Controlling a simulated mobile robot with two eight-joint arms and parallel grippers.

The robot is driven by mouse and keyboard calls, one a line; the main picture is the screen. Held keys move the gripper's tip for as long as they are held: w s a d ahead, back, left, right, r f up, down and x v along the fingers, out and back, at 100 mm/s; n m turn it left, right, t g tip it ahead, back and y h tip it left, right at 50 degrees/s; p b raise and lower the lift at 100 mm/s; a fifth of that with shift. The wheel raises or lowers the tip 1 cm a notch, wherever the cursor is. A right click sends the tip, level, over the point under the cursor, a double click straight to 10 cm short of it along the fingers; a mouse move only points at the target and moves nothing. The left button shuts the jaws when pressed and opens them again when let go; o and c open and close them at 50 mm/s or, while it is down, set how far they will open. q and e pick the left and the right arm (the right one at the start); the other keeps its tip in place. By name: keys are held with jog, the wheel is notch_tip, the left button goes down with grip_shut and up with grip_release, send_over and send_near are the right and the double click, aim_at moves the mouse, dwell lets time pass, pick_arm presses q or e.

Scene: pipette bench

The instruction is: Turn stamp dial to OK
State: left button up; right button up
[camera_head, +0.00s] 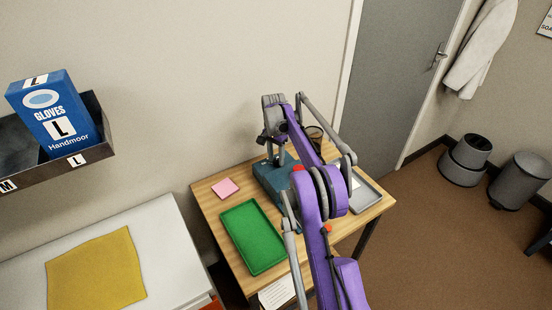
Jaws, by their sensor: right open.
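A teal-based device (268,178), which looks like the stamp, stands on the small wooden table (207,200). Its right side is hidden behind my purple right arm. My right gripper (269,138) is small in the picture, above the teal base at the far end of the arm. It is open, and I see nothing held in it. I cannot make out the dial or its setting, nor whether the gripper touches the device. My left gripper is not in view.
A green tray (253,237) and a pink pad (225,188) lie on the table's left part. A grey tray (368,194) is at its right. A white bench with a yellow cloth (95,272) stands left, below a shelf holding a blue glove box (54,112).

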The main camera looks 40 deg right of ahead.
grip_shut()
dwell(0.3)
jog(key=shift+n, duration=0.3)
jog(key=n, duration=0.3)
jog(key=shift+n, duration=0.3)
jog(key=n, duration=0.3)
jog(key=shift+n, duration=0.3)
jog(key=n, duration=0.4)
jog(key=shift+s+n, duration=0.1)
jog(key=shift+n, duration=1.9)
